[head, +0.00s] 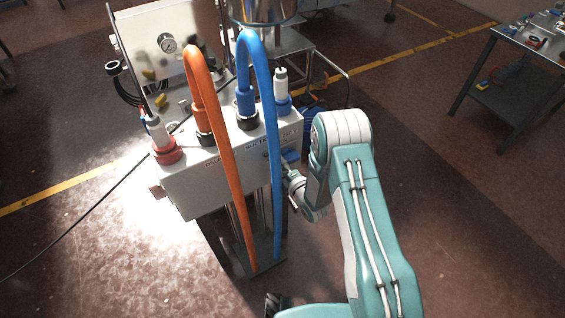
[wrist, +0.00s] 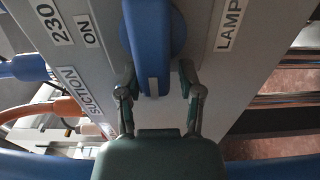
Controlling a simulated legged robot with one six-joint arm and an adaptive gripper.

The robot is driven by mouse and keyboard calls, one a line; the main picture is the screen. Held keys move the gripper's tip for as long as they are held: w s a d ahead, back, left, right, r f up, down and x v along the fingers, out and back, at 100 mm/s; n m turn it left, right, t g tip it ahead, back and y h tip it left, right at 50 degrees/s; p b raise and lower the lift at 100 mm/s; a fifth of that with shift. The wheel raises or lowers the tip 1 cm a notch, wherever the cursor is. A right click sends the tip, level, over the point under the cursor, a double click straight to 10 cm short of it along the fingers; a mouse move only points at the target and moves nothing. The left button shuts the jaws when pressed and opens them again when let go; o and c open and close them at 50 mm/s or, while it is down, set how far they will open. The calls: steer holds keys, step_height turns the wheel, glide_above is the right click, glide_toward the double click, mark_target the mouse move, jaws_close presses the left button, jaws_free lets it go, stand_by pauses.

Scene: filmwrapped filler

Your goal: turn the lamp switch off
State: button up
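The lamp switch is a blue rotary knob with a long handle (wrist: 151,50), and a pale mark shows near the handle's lower end. It sits on the grey panel (wrist: 205,85) between an "ON" label and a "LAMP" label. In the head view a blue part of the switch (head: 290,156) shows on the box's right end. My gripper (wrist: 157,78) is open, with one finger on each side of the handle's lower end. The left finger is very close to the handle; contact is unclear. A small gap shows at the right finger. In the head view my gripper (head: 290,176) is partly hidden by my wrist.
An orange hose (head: 222,150) and a blue hose (head: 272,130) arch over the white box (head: 185,187) and hang before it, left of my arm. A gauge panel (head: 150,45) stands behind. A side table (head: 540,45) is far right. Floor right of my arm is clear.

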steer(key=shift+a, duration=0.15)
steer(key=shift+d, duration=0.2)
steer(key=v, duration=1.1)
steer(key=shift+s, duration=0.3)
steer(key=shift+d, duration=0.1)
